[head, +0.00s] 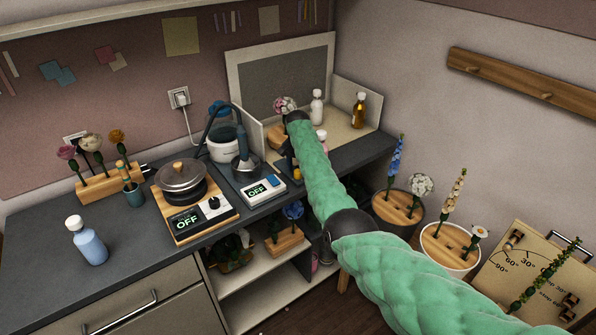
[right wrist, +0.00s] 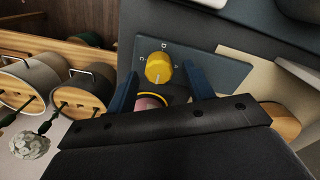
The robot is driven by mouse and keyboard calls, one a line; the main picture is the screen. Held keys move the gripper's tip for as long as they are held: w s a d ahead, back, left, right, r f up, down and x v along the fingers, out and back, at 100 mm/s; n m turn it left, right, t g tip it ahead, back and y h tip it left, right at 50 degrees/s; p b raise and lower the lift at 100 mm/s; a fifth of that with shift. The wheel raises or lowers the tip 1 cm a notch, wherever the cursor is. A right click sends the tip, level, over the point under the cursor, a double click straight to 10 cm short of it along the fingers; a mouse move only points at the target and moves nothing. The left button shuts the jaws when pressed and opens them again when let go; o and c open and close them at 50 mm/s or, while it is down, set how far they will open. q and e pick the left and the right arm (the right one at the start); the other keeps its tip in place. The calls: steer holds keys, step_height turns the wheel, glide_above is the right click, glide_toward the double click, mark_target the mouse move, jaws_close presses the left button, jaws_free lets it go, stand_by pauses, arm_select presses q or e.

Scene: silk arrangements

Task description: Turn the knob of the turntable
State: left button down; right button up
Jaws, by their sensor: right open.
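The yellow knob (right wrist: 158,68) stands on a dark blue-grey panel (right wrist: 222,72) with small white marks around it. In the head view the knob is a small yellow spot (head: 297,172), partly covered by my arm. My right gripper (right wrist: 160,73) is open, with one dark blue finger on each side of the knob; I cannot tell whether they touch it. In the head view my right gripper (head: 288,165) is dark and partly hidden behind my green arm. The turntable's top is mostly hidden; a wooden rounded edge (right wrist: 284,121) shows at the right wrist view's right. My left gripper is out of view.
A white bottle (head: 317,108) and an amber bottle (head: 359,110) stand behind. Flower planters (head: 450,255) stand on the right. The counter's front left is mostly clear.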

mark_target(298, 171)
step_height(298, 171, up, 6)
steer(key=shift+f+b, duration=0.1)
steer(key=shift+b, duration=0.95)
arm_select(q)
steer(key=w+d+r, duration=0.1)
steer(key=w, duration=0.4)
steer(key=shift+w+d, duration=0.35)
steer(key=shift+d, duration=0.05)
arm_select(e)
steer(key=shift+r, duration=0.45)
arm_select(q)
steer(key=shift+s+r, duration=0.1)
arm_select(e)
steer(key=shift+f, duration=0.1)
